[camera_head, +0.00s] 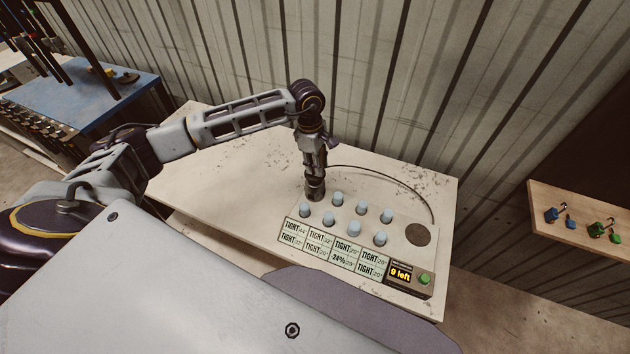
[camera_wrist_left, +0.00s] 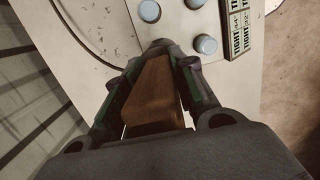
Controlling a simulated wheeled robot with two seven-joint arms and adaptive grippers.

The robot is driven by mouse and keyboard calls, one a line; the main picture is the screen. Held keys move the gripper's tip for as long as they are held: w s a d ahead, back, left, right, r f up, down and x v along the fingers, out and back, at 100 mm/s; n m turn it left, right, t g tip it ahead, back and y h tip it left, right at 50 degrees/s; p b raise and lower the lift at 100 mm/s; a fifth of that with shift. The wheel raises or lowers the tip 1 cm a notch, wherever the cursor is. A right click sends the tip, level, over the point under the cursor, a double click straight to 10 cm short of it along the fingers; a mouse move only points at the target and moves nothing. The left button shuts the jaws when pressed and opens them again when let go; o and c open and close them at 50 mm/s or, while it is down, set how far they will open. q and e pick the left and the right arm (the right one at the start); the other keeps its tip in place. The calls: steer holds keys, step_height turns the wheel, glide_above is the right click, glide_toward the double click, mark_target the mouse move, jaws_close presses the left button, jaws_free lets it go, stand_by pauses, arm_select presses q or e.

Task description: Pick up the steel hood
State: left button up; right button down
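My left gripper (camera_head: 314,178) points straight down at the back left corner of the peg panel (camera_head: 300,222). In the left wrist view its two fingers (camera_wrist_left: 163,48) converge to a narrow gap around a brown, handle-like piece (camera_wrist_left: 152,90). A dark grey cylinder, apparently the steel hood (camera_head: 316,191), shows just under the fingertips and is wider than the pegs. It stands at a place in the peg rows; any peg beneath it is hidden. I cannot tell whether it touches the panel. My right gripper is not in view.
Several pale blue-capped pegs (camera_head: 354,228) stand close by. Label plates (camera_head: 333,249) read mostly "TIGHT", one "34%". A display (camera_head: 400,274) reads "9 left", beside a green button (camera_head: 425,279). A dark disc (camera_head: 418,235) and thin cable (camera_head: 400,183) lie right. The table's left (camera_head: 235,180) is clear.

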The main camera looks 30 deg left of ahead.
arm_select(q)
jaws_close()
steer(key=shift+r, duration=0.2)
steer(key=shift+r+b, duration=1.1)
steer(key=shift+r, duration=3.75)
